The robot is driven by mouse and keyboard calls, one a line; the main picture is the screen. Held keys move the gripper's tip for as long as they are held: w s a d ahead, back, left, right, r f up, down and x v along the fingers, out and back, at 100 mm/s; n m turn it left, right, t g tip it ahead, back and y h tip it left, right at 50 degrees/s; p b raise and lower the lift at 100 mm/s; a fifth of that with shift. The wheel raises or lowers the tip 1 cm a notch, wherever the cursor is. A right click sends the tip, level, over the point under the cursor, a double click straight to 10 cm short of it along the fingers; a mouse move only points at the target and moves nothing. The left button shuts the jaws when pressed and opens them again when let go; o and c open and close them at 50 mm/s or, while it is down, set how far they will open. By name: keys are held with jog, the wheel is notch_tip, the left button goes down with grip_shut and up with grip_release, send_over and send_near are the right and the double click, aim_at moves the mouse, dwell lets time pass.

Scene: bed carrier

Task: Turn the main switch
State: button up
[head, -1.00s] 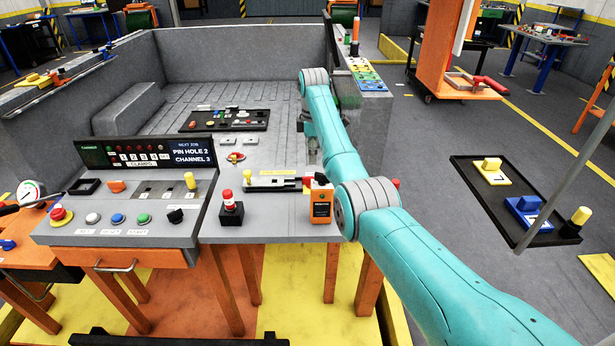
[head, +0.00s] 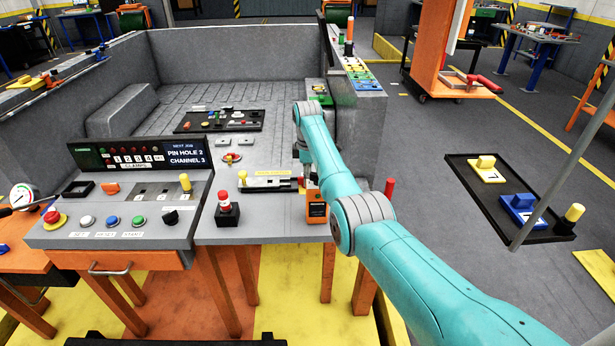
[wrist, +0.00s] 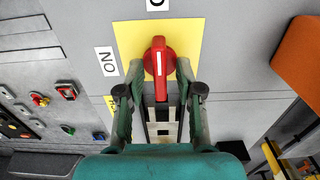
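The main switch (wrist: 158,68) shows in the wrist view as a red handle with a white line, on a yellow plate (wrist: 202,38). Its white line points along the picture's vertical. An "ON" label (wrist: 107,62) is left of the plate, and a partly cut-off label is at the top edge. My gripper (wrist: 160,72) has one finger on each side of the handle, apart, with small gaps seen beside it; any contact is unclear. In the head view my gripper is mostly hidden behind my teal arm, and I cannot make out the switch there.
An orange box (head: 317,208) is close beside the arm. A black tray (head: 470,190) with yellow and blue parts is at right, with open floor around it.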

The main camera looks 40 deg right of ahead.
grip_shut()
jog(key=shift+m, duration=0.3)
jog(key=m, duration=0.3)
jog(key=shift+m, duration=0.3)
jog(key=m, duration=0.3)
jog(key=shift+m, duration=0.3)
jog(key=m, duration=0.5)
jog(key=shift+m, duration=2.5)
